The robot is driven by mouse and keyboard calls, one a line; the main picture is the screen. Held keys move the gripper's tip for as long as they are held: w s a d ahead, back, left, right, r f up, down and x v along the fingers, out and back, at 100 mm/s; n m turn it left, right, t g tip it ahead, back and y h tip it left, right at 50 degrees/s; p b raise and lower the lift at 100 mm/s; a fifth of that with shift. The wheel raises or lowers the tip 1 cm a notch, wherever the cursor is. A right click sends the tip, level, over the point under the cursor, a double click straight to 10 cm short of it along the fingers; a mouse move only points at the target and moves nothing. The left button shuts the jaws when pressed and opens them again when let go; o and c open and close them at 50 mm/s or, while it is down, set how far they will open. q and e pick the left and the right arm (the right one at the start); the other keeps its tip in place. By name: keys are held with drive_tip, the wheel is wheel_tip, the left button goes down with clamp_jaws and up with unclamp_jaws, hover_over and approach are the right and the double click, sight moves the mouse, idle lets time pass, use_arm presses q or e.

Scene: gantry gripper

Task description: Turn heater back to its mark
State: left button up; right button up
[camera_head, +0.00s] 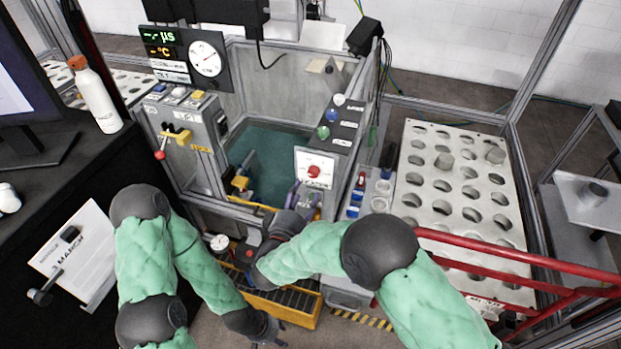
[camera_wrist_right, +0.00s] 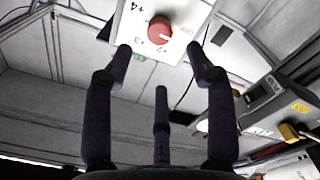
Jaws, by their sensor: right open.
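The heater control is a red knob (camera_head: 314,171) on a white panel (camera_head: 302,158) on the front of the tank. In the right wrist view the red knob (camera_wrist_right: 161,29) sits on a panel marked +2, +3, +4 and OFF; its pale pointer line faces the lower right, towards the side between +2 and OFF. My right gripper (camera_wrist_right: 160,60) is open with its fingers spread below the knob, apart from it. In the head view my right gripper (camera_head: 304,197) is just under the panel. My left gripper (camera_head: 273,335) hangs low over the floor; its fingers are too small to read.
A display with a round gauge (camera_head: 205,58) stands behind the tank (camera_head: 262,160). A yellow-edged tray (camera_head: 285,309) is below, between my arms. A perforated rack (camera_head: 457,190) and red rails (camera_head: 520,262) stand right. A bottle (camera_head: 96,95) and sheet (camera_head: 80,250) are left.

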sight(312, 175)
drive_tip(key=b+x, duration=0.1)
drive_tip(key=x, duration=0.6)
drive_tip(key=shift+w, duration=0.25)
clamp_jaws()
